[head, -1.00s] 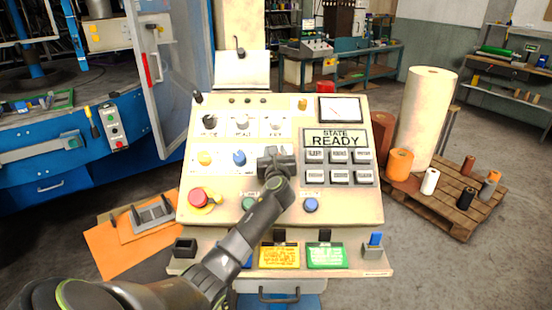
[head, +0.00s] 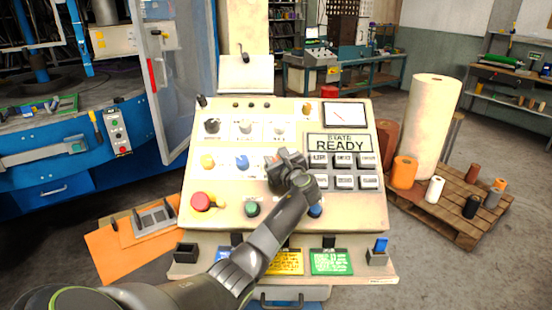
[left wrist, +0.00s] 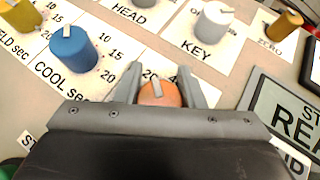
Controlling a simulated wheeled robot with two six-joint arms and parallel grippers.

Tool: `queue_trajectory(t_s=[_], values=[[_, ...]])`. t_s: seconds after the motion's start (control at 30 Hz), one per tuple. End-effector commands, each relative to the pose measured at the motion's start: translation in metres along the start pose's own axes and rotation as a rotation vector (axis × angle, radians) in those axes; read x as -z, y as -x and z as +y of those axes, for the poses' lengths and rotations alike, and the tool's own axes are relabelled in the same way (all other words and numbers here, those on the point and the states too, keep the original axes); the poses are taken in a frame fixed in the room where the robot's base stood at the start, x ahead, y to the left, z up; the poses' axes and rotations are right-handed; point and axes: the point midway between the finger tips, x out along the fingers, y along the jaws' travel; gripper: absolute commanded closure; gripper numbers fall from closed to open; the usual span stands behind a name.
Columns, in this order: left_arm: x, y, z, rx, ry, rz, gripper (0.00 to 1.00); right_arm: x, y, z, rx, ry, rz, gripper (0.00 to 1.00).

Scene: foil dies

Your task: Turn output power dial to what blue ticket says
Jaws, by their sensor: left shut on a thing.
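My left gripper (head: 288,172) is at the control panel (head: 345,208), right of the blue dial (head: 242,162). In the left wrist view the gripper (left wrist: 158,88) has its fingers on both sides of an orange-red dial (left wrist: 160,94) with a pale pointer mark, shut on it. Numbers 20 and 40 show near this dial; its name and the rest of its scale are hidden by the gripper. The blue ticket (head: 222,254) stands at the panel's lower front, mostly hidden behind my left arm; its writing cannot be read. My right gripper is not in view.
The blue cool dial also shows in the left wrist view (left wrist: 73,48), close left of the fingers; a white key knob (left wrist: 213,22) is above right. A display (head: 338,143) reads STATE READY. Yellow (head: 288,262) and green (head: 331,261) tickets stand along the front.

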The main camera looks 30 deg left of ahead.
Motion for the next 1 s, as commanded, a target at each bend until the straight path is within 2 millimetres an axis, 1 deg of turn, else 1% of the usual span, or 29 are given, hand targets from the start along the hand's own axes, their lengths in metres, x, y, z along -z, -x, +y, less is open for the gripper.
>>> queue_trajectory(t_s=[0.2,0.23,0.37,0.4,0.67,0.77,0.87,1.0], values=[[0.001,0.000,0.000,0.001,0.000,0.003,0.88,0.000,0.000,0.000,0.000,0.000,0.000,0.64],[0.001,0.000,0.000,0.001,0.000,0.003,0.62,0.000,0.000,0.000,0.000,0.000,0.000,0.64],[0.001,0.000,0.000,0.001,0.000,0.002,0.45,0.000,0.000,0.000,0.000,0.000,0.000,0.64],[0.001,0.000,0.000,0.001,0.000,0.002,0.43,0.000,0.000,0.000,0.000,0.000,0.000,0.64],[0.001,0.001,0.000,0.001,0.000,0.001,0.43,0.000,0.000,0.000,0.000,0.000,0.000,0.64],[0.002,0.005,0.000,0.002,0.000,0.002,0.43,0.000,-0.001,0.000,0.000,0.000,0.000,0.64],[0.002,0.014,0.000,0.003,0.000,0.002,0.43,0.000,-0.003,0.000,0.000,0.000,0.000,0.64],[0.003,0.038,0.000,0.003,0.003,0.003,0.43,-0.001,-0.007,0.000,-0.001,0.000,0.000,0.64]])
